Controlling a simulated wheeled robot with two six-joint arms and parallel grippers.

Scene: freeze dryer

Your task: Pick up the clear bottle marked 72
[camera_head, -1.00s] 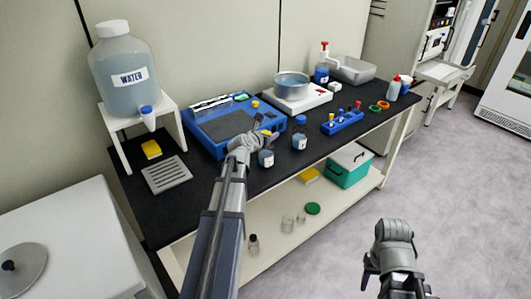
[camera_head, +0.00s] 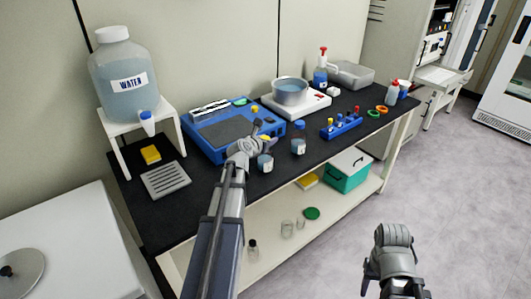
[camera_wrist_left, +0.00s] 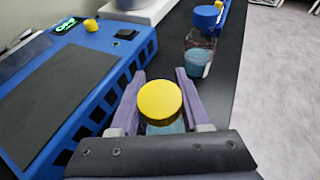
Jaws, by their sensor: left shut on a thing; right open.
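A clear bottle with a yellow cap (camera_wrist_left: 160,100) and bluish liquid stands between the jaws of my left gripper (camera_wrist_left: 156,103), which is shut on it. In the head view this bottle (camera_head: 265,163) is at the front edge of the black bench, just right of my left gripper (camera_head: 262,142). Its label is too small to read, so I cannot tell whether it says 72. A similar clear bottle with a blue cap (camera_head: 298,146) stands to its right; it also shows in the left wrist view (camera_wrist_left: 200,54). My right gripper (camera_head: 392,285) is open and empty over the floor.
A blue device (camera_head: 228,132) lies behind the held bottle. A white hotplate (camera_head: 300,104) with a metal bowl (camera_head: 291,91) is behind. A blue tube rack (camera_head: 341,126) is to the right. A water jug (camera_head: 125,78) stands on the left.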

